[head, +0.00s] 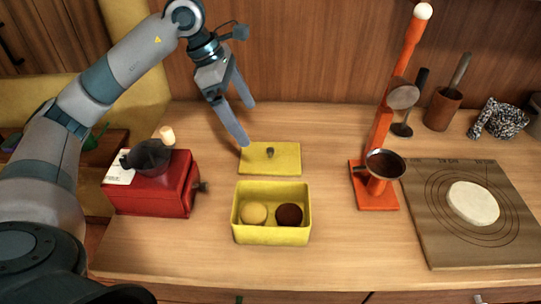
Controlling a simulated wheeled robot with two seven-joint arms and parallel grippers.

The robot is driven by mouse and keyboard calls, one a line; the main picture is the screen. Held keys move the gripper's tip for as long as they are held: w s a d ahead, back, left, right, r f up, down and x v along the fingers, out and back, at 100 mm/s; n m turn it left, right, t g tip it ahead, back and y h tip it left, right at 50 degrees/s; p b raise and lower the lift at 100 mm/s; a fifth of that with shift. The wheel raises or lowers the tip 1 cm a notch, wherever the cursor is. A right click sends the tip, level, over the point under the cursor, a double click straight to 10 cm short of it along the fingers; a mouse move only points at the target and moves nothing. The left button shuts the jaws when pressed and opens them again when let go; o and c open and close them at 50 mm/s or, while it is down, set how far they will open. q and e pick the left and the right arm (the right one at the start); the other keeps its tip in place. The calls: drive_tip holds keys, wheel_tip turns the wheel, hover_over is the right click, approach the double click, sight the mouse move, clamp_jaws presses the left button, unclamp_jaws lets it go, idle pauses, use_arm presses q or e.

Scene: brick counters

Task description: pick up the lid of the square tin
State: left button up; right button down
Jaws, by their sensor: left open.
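The yellow square lid (285,160) with a small dark knob (270,153) lies flat on the wooden counter, behind the open tin. The yellow square tin (271,236) stands in front of it, holding a tan round piece (253,213) and a dark brown round piece (289,214). My left gripper (247,124) is open and empty, fingers pointing down, above and behind the lid's left back corner. One fingertip appears close to the lid's edge; I cannot tell whether it touches. My right gripper is not in view.
A red grinder box (160,192) stands left of the tin. An orange press (378,190) stands to the right, with a board (440,235) bearing a pale dough disc (473,203) beyond it.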

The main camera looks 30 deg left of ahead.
use_arm(q)
drive_tip(key=p, duration=0.1)
approach(266, 157)
drive_tip(key=shift+w+d+f, duration=0.25)
drive_tip(key=shift+d+f, duration=0.4)
drive_tip(key=shift+f, duration=0.25)
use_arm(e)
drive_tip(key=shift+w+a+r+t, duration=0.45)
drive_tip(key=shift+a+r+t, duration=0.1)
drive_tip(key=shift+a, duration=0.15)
use_arm(q)
drive_tip(key=shift+f, duration=0.1)
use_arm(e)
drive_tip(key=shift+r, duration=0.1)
use_arm(q)
drive_tip(key=shift+w+d+f+p, duration=0.15)
drive_tip(key=shift+f+p, duration=0.05)
drive_tip(key=shift+p, duration=0.1)
drive_tip(key=shift+p+x, duration=0.7)
drive_tip(key=shift+x, duration=1.6)
drive_tip(key=shift+w, duration=0.1)
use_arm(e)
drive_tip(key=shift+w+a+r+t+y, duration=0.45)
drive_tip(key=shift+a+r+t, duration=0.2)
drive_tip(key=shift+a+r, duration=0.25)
use_arm(q)
drive_tip(key=shift+c, duration=0.3)
